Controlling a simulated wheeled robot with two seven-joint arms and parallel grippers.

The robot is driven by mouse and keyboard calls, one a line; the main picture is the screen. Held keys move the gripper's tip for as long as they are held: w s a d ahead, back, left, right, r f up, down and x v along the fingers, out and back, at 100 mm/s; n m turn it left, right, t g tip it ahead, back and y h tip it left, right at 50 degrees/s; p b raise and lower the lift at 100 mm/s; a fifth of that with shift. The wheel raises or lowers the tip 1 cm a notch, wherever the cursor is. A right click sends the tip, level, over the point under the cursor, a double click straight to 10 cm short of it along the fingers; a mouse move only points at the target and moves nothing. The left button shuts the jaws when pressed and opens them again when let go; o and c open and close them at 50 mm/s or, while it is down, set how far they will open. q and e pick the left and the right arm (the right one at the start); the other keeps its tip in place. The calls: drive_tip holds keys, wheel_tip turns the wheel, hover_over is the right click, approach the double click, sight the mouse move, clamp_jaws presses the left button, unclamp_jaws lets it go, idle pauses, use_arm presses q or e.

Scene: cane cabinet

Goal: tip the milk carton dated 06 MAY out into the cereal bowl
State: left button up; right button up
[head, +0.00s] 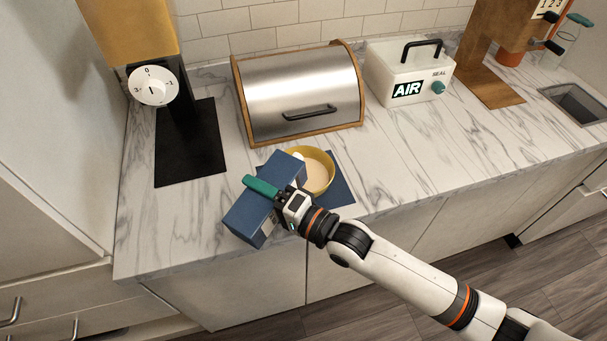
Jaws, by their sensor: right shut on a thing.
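A blue carton (247,218) lies tipped over in the air by the counter's front edge, its upper end leaning towards the bowl. No date can be read on its visible faces. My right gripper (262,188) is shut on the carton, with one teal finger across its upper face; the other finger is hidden. The yellow cereal bowl (331,178) stands just right of the carton's far end, with pale tan contents. The carton hides the bowl's left part. A small white patch shows at the bowl's left rim; I cannot tell what it is. My left gripper is not in view.
The bowl stands on a dark blue mat (342,196). Behind are a steel-fronted bread box (300,90) and a white AIR SEAL box (400,75). A dispenser with a dial (152,86) stands left, a wooden stand (480,60) right. The counter right of the mat is clear.

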sight(262, 178)
drive_tip(key=shift+s+a+f+n+p, duration=0.3)
drive_tip(key=shift+s+f+n+p, duration=0.05)
drive_tip(key=shift+n+p, duration=0.35)
drive_tip(key=shift+f+n, duration=0.3)
drive_tip(key=shift+n, duration=0.4)
drive_tip(key=n, duration=0.1)
drive_tip(key=w+r+n+p, duration=0.1)
drive_tip(key=n, duration=0.1)
drive_tip(key=d+r+n+p, duration=0.1)
drive_tip(key=n, duration=0.1)
drive_tip(key=shift+w+d+r, duration=0.1)
drive_tip(key=shift+w+r, duration=0.05)
drive_tip(key=shift+w, duration=0.25)
drive_tip(key=shift+r+n+p, duration=0.15)
drive_tip(key=shift+n+p, duration=0.25)
drive_tip(key=shift+n, duration=2.2)
use_arm(q)
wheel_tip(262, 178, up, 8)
drive_tip(key=p, duration=0.5)
use_arm(e)
wheel_tip(262, 178, up, 5)
drive_tip(key=n, duration=0.3)
drive_tip(key=shift+r, duration=0.1)
